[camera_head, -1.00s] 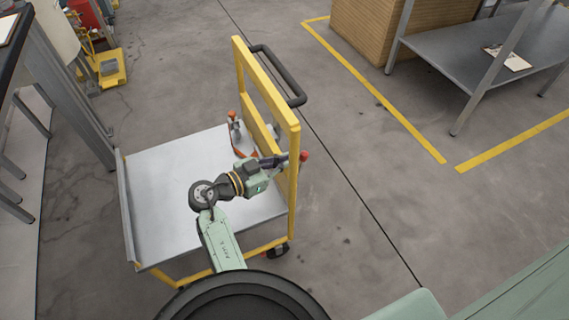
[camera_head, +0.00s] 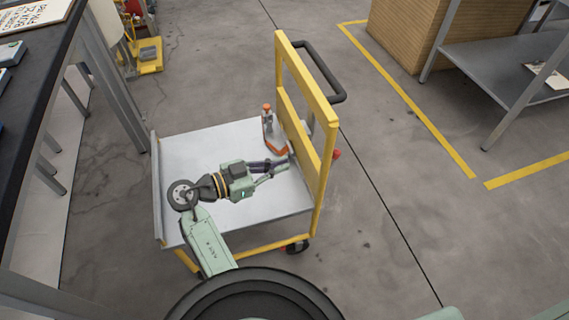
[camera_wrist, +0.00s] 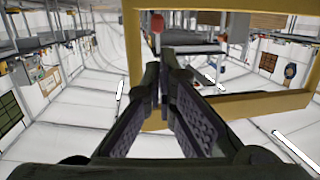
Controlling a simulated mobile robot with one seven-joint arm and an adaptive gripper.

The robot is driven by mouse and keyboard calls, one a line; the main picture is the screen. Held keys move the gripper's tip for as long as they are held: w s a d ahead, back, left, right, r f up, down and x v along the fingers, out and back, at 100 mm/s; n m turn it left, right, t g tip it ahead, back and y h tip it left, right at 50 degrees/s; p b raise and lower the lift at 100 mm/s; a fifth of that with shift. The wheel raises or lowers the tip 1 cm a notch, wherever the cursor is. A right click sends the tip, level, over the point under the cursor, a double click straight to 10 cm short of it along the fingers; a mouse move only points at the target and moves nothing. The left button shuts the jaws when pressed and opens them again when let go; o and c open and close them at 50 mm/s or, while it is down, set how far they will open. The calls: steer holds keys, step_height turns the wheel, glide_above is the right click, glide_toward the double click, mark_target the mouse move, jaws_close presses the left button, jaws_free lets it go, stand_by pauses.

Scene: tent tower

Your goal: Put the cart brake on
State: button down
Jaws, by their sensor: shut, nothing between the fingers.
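The cart (camera_head: 215,152) has a flat grey deck and an upright yellow frame on its right side. A black push handle (camera_head: 338,82) sticks out from the frame's far side. A red knob (camera_head: 336,154), perhaps the brake lever's, shows just outside the right post; its shaft is mostly hidden. The knob also shows in the wrist view (camera_wrist: 157,22), above and beyond the fingers. My gripper (camera_head: 287,163) is shut and empty over the deck, left of the yellow frame and apart from the knob. The fingers (camera_wrist: 170,72) point toward the frame opening.
An orange-and-grey item (camera_head: 271,135) is by the frame at the deck's back. A dark-topped workbench (camera_head: 55,85) stands close on the left. A metal shelf table (camera_head: 500,65) and large brown box (camera_head: 405,35) are back right. Floor right of the cart is clear.

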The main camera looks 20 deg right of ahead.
steer(key=w+m+g+p, duration=0.1)
steer(key=w+g, duration=0.1)
steer(key=w+m+g+y+p, duration=0.1)
steer(key=w+m+g+p, duration=0.1)
steer(key=w+g, duration=0.1)
steer(key=shift+w+a, duration=0.15)
steer(key=shift+w, duration=0.2)
stand_by(0.3)
steer(key=p+x, duration=0.4)
steer(key=x, duration=1)
steer(key=shift+s+r, duration=0.1)
steer(key=shift+r, duration=0.1)
